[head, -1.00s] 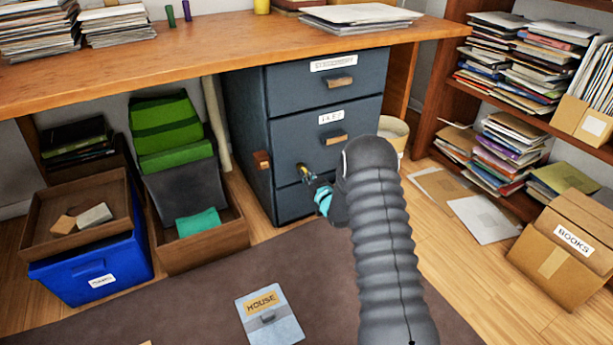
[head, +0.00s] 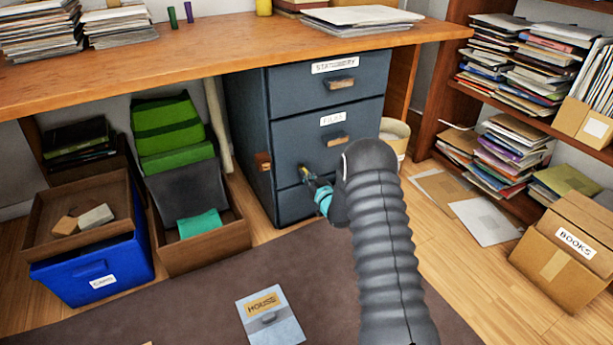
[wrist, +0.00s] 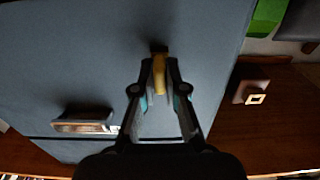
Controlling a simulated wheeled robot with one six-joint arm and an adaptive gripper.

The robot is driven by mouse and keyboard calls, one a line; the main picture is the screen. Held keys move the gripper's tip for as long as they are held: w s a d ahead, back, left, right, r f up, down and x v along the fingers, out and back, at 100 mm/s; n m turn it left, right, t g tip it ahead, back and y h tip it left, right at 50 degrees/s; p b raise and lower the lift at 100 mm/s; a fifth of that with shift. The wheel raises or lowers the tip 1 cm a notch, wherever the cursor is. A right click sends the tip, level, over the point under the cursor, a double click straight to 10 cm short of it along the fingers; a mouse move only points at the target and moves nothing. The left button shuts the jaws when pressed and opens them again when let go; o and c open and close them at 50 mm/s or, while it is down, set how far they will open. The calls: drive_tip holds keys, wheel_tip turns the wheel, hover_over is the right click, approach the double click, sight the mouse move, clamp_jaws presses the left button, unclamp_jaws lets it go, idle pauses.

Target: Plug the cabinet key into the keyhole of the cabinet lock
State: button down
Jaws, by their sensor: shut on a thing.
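The dark blue-grey cabinet (head: 290,100) stands under the desk, with labelled drawers facing me. My gripper (head: 312,182) is at the front of its lower part, near the left edge. In the wrist view my gripper (wrist: 160,72) is shut on the brass-yellow cabinet key (wrist: 159,76), which points away from me toward the cabinet face. The far end of the key meets a dark spot (wrist: 158,47) on that face; I cannot tell whether this is the lock or shadow, nor whether the key is inside a keyhole. In the head view the lock is not distinguishable.
A drawer handle (wrist: 85,126) is left of my gripper in the wrist view. A brown piece (head: 263,161) is on the cabinet's left side. A wooden box (head: 205,245) and blue bin (head: 95,272) stand left. A bin (head: 397,140) stands right of the cabinet.

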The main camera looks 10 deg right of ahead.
drive_tip(key=c, duration=1.2)
unclamp_jaws()
drive_tip(key=shift+w, duration=0.1)
drive_tip(key=shift+o, duration=0.2)
